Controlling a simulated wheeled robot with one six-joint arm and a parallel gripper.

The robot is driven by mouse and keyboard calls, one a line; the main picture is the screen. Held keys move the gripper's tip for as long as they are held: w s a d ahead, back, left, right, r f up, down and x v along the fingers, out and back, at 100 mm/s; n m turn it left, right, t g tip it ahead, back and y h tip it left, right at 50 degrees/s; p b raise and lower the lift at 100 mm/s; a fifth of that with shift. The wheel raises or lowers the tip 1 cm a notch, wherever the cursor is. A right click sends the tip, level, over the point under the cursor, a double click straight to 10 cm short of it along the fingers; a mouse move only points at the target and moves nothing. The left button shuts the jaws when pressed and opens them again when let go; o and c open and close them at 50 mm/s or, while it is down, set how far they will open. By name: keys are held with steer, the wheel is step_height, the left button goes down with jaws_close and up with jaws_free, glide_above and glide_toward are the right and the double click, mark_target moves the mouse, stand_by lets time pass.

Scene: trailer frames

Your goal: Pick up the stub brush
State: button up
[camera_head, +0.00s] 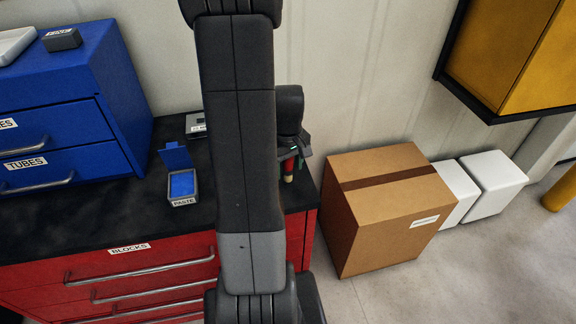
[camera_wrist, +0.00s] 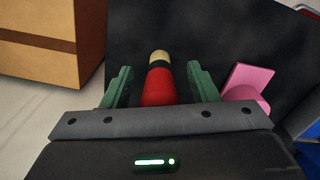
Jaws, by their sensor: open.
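My gripper is open. In the head view the brush (camera_head: 289,166) shows at the right end of the black worktop, its cream end towards the front. My gripper (camera_head: 291,153) is over it there, partly hidden behind my arm. The brush's rear part is hidden by my gripper's body in the wrist view.
A pink object (camera_wrist: 249,84) lies just right of the fingers in the wrist view. An open blue box (camera_head: 183,184) labelled PASTE stands on the worktop (camera_head: 90,215). Blue drawers (camera_head: 60,110) stand at left. A cardboard box (camera_head: 385,208) is on the floor beside the red cabinet.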

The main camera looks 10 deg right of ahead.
steer(key=c, duration=1.1)
steer(key=shift+o, duration=0.2)
step_height(320, 180, up, 10)
steer(key=shift+r+b, duration=0.1)
steer(key=shift+b, duration=0.35)
